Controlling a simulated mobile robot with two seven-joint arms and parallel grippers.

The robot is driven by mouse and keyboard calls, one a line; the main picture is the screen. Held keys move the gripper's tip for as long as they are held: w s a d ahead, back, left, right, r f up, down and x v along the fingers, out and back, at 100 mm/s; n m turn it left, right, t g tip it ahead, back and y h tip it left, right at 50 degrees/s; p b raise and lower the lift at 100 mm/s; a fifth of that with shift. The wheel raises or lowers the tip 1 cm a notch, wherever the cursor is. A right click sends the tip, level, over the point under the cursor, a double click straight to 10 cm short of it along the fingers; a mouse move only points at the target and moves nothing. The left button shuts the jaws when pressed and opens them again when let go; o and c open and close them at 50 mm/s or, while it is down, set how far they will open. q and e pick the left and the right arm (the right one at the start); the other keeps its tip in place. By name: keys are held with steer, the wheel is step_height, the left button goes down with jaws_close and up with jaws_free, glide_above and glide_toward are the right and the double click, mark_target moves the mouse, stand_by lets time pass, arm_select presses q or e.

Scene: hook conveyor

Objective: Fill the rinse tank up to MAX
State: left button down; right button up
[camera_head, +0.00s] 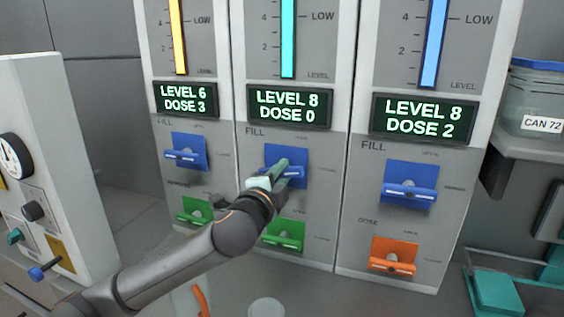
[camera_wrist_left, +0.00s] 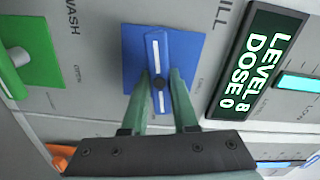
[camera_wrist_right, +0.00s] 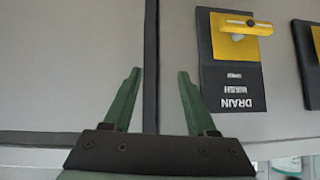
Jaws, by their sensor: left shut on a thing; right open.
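The middle tank panel shows a cyan level bar (camera_head: 288,40) and a display (camera_head: 290,107) reading LEVEL 8, DOSE 0. Below it is a blue FILL valve (camera_head: 297,153). My left gripper (camera_head: 279,172) is shut on its handle and partly hides it. In the left wrist view, the fingers (camera_wrist_left: 159,88) close around the blue handle (camera_wrist_left: 156,48), which lies across its plate. No label reading "rinse" is legible. My right gripper (camera_wrist_right: 156,75) is open and empty in the right wrist view, in front of a grey panel.
The left panel display (camera_head: 186,99) reads LEVEL 6, DOSE 3; the right one (camera_head: 422,119) reads LEVEL 8, DOSE 2. Green handles (camera_head: 283,240) and an orange handle (camera_head: 393,262) sit lower. A yellow drain handle (camera_wrist_right: 245,28) is near my right gripper.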

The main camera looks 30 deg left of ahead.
arm_select(q)
steer(key=shift+r+m+p, duration=0.1)
steer(key=shift+m+p, duration=0.45)
steer(key=shift+m, duration=0.15)
arm_select(e)
steer(key=shift+s+d+r, duration=0.25)
steer(key=shift+s+d, duration=0.4)
steer(key=shift+s, duration=0.05)
steer(key=shift+d, duration=0.1)
arm_select(q)
steer(key=c, duration=0.7)
jaws_free()
